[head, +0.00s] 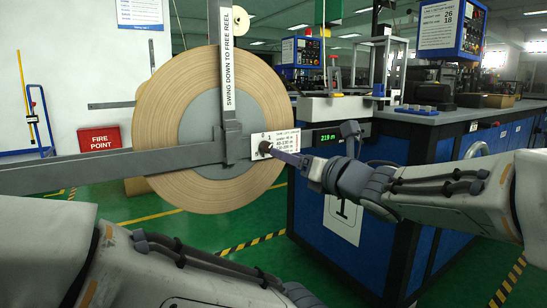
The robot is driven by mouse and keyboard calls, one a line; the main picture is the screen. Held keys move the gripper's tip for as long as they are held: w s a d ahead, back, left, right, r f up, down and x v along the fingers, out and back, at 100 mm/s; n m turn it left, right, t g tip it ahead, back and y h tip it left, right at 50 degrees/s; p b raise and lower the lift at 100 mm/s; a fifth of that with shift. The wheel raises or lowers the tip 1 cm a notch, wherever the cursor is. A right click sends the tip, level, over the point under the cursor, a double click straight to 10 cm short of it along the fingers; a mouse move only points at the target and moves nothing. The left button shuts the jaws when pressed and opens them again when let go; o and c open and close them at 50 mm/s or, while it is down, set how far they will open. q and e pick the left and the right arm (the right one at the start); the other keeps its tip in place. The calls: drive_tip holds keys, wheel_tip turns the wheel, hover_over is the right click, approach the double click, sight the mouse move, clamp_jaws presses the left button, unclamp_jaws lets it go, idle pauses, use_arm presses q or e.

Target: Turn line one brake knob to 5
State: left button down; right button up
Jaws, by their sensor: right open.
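The line one brake knob (265,147) is a small dark knob on a white dial plate, in front of the large tape reel (160,100). The marks 0 and 1 show above it; the other marks are hidden or too small to read. My right gripper (276,153) is open, with its fingertips right at the knob from the right. I cannot tell whether they touch it or straddle it. My left arm crosses the bottom of the view, and its gripper is out of view.
A grey horizontal arm (70,174) and an upright bar marked "SWING DOWN TO FREE REEL" (227,85) cross the reel's front. A label card (285,143) sits beside the knob. A green display (327,137) and a blue machine cabinet (390,245) stand at right.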

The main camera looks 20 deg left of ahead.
sight(268, 148)
drive_tip(key=x, duration=0.7)
drive_tip(key=shift+w+a, duration=0.2)
drive_tip(key=shift+a, duration=0.15)
clamp_jaws()
